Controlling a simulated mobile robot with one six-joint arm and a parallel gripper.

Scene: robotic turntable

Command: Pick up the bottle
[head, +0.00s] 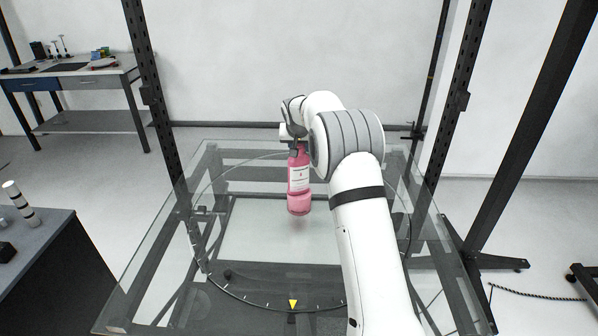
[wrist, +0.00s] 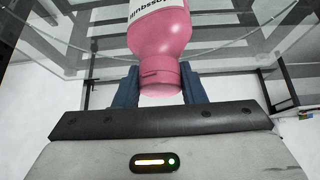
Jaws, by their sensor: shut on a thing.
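A pink bottle (head: 299,182) with a white label hangs from my gripper (head: 297,147) in the head view, over the glass turntable (head: 150,268). It is roughly upright. Its lower end looks clear of the glass, though the gap is hard to judge. In the wrist view the bottle (wrist: 160,38) is large, and my gripper's two blue fingers (wrist: 160,88) are shut on both sides of its narrow neck end.
Dark frame posts (head: 158,110) rise around the turntable. A workbench (head: 75,78) with small items stands at the back left. A dark table (head: 45,262) with a white and black cylinder (head: 20,204) is at the left. The glass beneath the bottle looks clear.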

